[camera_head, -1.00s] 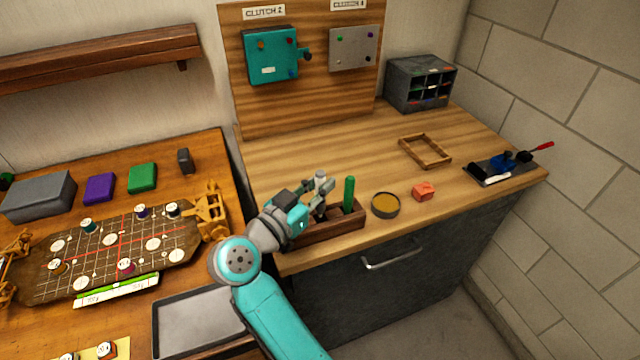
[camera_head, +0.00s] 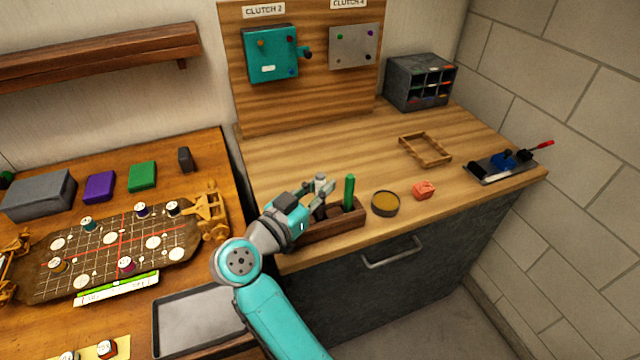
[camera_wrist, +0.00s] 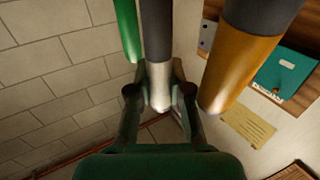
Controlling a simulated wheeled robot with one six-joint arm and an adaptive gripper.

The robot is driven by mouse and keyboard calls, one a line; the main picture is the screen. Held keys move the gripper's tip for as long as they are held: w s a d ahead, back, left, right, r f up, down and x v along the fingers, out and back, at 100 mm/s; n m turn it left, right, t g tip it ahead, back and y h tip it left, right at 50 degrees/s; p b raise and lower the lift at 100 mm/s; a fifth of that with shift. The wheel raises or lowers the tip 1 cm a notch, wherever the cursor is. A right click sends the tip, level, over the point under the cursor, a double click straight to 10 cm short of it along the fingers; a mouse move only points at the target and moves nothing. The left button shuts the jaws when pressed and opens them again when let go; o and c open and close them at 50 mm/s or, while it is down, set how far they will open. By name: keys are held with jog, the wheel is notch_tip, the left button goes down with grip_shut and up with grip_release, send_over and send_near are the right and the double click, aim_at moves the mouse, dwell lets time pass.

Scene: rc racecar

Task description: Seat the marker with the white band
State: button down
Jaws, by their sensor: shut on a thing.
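My gripper (camera_head: 322,190) is shut on a dark marker with a white part (camera_wrist: 159,85). In the head view the marker's pale top (camera_head: 320,179) shows between the fingers, above the left part of a wooden holder (camera_head: 345,220). My gripper also shows in the wrist view (camera_wrist: 160,100), its fingers on either side of the white part. A green marker (camera_head: 349,192) stands upright to the right. The wrist view shows the green one (camera_wrist: 127,25) on the left and a dark-and-orange one (camera_wrist: 235,65) on the right. The held marker's lower end is hidden in the head view.
A round tin (camera_head: 385,204) and a red block (camera_head: 423,190) lie right of the holder. An empty wooden frame (camera_head: 426,150) lies farther back. A game board (camera_head: 110,250) and a grey tray (camera_head: 200,320) are on the left bench.

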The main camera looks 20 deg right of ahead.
jog(key=shift+f, duration=0.3)
jog(key=c, duration=1)
grip_release()
jog(key=v, duration=1.2)
